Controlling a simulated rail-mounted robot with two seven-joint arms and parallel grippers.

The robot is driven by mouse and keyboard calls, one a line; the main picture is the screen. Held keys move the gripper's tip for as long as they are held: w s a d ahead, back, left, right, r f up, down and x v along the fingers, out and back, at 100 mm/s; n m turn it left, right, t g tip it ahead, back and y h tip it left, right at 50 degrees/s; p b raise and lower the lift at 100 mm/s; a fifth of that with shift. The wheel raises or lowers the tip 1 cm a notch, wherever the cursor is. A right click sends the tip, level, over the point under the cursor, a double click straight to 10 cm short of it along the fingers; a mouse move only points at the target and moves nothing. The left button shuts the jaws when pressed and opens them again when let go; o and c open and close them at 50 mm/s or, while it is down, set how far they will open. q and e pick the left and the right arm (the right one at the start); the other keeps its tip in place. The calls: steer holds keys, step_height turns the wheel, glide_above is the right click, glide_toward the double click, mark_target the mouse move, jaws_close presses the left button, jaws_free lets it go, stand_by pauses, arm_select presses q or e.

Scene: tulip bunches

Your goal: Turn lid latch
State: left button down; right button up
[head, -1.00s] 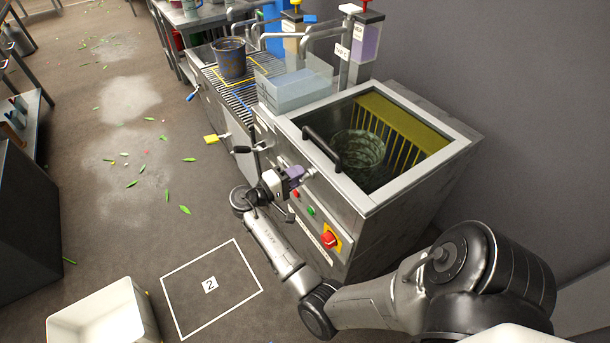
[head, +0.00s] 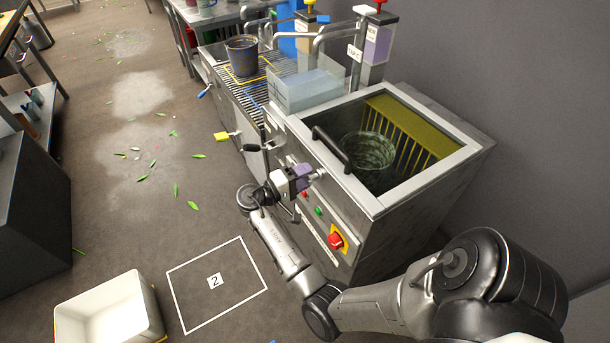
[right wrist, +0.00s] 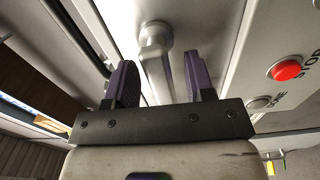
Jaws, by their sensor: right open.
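The lid latch (right wrist: 156,62) is a grey metal lever on a round pivot on the front of the steel machine (head: 380,225). In the head view the latch (head: 318,174) shows small, just beyond my right gripper (head: 304,178). In the right wrist view my right gripper (right wrist: 162,82) is open, with its two dark purple fingers on either side of the lever. I cannot tell whether a finger touches it. The lid, a steel frame with a black bar handle (head: 331,150), lies over the tank. My left gripper is not in view.
A red stop button (head: 336,241) and a green button (head: 319,211) sit on the front panel near my arm. A black-handled lever (head: 251,148) is to the left. A white crate (head: 108,312) and a marked floor square (head: 216,283) lie at lower left.

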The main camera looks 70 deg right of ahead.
steer(key=p+v, duration=0.2)
steer(key=v, duration=1.1)
steer(key=shift+w+a, duration=0.2)
